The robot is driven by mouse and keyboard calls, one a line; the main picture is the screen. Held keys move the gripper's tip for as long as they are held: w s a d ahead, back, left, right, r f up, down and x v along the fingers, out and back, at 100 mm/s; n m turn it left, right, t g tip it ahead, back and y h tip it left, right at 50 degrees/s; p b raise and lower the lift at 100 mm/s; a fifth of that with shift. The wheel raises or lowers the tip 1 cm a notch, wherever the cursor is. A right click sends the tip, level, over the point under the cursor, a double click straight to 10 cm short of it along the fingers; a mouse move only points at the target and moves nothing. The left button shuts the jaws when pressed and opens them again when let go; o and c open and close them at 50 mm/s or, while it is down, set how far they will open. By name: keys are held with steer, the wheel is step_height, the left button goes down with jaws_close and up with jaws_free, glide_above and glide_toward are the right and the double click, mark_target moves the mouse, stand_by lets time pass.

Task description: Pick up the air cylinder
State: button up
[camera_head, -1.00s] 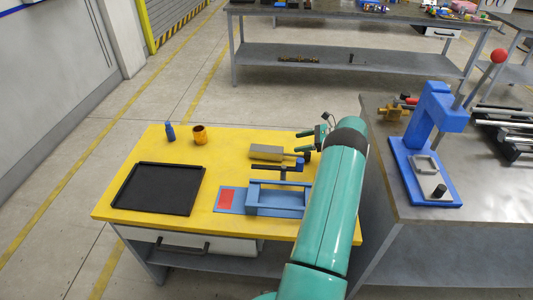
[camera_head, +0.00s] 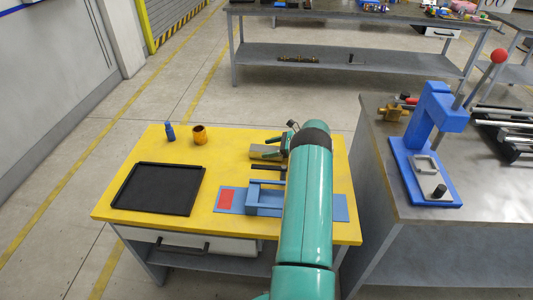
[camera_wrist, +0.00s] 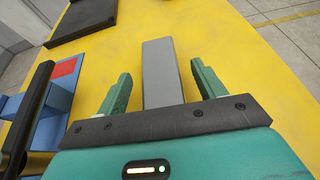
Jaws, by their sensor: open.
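The air cylinder looks like a long grey rectangular block (camera_head: 262,151) lying on the yellow table, near its far edge. It also shows in the wrist view (camera_wrist: 161,56), between the fingers and running away from me. My gripper (camera_wrist: 161,72) is open, with one green finger on each side of the grey block and a visible gap on both sides. The gripper's palm hides the block's near end. In the head view my arm hides part of the gripper (camera_head: 279,143) and the right end of the block.
A blue fixture (camera_head: 265,200) with a red patch stands in front of the block, partly behind my arm; its dark bar (camera_wrist: 28,110) is close on the left. A black tray (camera_head: 158,188), a blue bottle (camera_head: 170,132) and an orange cup (camera_head: 199,136) are further left.

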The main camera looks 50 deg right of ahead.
jaws_close()
steer(key=shift+r, duration=0.1)
steer(key=shift+r, duration=0.1)
